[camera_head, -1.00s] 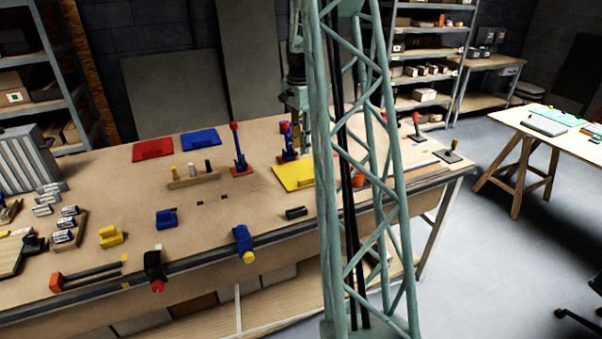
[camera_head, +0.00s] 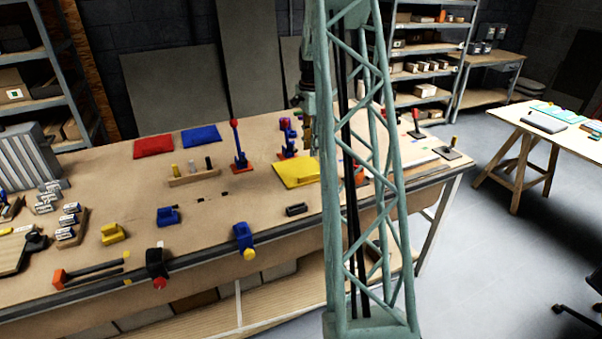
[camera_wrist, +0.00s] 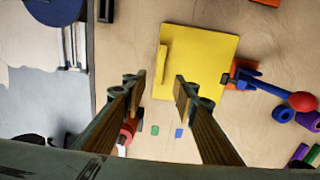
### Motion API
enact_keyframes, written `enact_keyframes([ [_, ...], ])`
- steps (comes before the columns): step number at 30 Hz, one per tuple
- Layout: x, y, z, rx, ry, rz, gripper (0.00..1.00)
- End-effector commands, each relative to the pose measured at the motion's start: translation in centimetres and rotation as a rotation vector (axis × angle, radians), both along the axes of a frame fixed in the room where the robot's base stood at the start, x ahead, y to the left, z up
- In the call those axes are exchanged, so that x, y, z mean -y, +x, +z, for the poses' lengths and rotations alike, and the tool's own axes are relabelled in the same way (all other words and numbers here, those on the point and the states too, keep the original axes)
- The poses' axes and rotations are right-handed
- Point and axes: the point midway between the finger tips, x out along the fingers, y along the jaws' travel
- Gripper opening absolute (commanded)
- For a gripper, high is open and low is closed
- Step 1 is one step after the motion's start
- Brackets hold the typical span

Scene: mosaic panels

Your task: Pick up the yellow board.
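The yellow board (camera_head: 290,174) lies flat on the workbench, partly hidden behind my green lattice column in the head view. In the wrist view the yellow board (camera_wrist: 208,62) is a flat square with a raised yellow bar (camera_wrist: 161,70) along its left side. My gripper (camera_wrist: 160,82) is open and empty, its two wooden-looking fingers spread apart at the near edge of the board. How high the fingertips are above the board I cannot tell. In the head view my gripper (camera_head: 308,140) hangs over the bench beside the column.
A red-knobbed lever on a blue and orange base (camera_wrist: 245,75) stands close to the board's right edge. Purple and blue rings (camera_wrist: 284,109) lie farther right. Red (camera_head: 153,146) and blue (camera_head: 200,137) panels lie at the bench's back left.

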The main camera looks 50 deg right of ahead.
Motion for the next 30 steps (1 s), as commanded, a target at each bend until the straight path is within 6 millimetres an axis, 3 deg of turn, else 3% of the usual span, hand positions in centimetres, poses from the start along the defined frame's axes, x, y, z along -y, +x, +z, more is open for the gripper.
enact_keyframes([
  [18, -0.1, 0.0, -7.1, -0.001, 0.002, 0.0, 0.26],
  [30, 0.0, 0.0, -7.8, 0.0, 0.0, 0.0, 0.26],
])
